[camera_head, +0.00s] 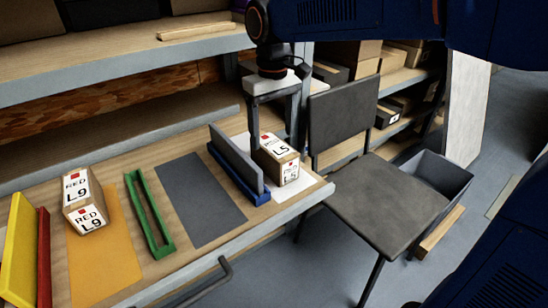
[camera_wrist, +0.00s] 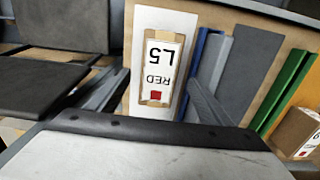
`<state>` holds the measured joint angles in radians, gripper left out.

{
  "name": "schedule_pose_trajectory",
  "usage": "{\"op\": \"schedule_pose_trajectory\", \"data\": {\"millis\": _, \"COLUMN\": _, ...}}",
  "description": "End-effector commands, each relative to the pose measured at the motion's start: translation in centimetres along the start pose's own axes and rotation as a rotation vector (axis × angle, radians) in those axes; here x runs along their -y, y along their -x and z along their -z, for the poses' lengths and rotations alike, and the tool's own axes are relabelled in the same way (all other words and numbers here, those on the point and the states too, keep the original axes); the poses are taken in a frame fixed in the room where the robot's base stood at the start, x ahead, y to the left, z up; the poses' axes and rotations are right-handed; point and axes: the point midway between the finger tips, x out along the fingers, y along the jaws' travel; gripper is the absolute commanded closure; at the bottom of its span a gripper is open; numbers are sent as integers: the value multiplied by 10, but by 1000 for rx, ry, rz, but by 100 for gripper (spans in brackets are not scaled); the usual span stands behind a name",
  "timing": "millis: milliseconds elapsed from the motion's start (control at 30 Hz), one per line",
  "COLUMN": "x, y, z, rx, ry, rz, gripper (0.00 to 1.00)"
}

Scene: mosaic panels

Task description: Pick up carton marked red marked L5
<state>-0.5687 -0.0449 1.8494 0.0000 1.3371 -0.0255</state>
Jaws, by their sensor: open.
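The carton marked RED L5 (camera_head: 279,158) is a small brown box with white labels and a red square. It stands on a white mat (camera_head: 300,187) at the right end of the workbench. My gripper (camera_head: 277,140) is above and around it, with its fingers pointing down and open.
A blue holder with a grey panel (camera_head: 238,165) stands just left of the carton. Further left are a grey mat (camera_head: 200,198), a green holder (camera_head: 149,215) and a carton marked RED L9 (camera_head: 84,200) on an orange mat (camera_head: 107,262). A dark chair (camera_head: 375,195) stands right of the bench.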

Motion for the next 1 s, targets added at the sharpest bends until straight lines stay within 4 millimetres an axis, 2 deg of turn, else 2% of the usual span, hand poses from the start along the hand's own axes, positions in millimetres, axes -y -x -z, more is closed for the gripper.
{"op": "schedule_pose_trajectory", "data": {"millis": 400, "x": -2, "y": -47, "z": -1, "rx": 2, "ry": 0, "rz": 0, "gripper": 27}}
{"op": "schedule_pose_trajectory", "data": {"millis": 733, "x": -2, "y": -52, "z": -1, "rx": 0, "ry": 0, "rz": 0, "gripper": 27}}
{"op": "schedule_pose_trajectory", "data": {"millis": 1000, "x": -2, "y": -52, "z": -1, "rx": 0, "ry": 0, "rz": 0, "gripper": 91}}
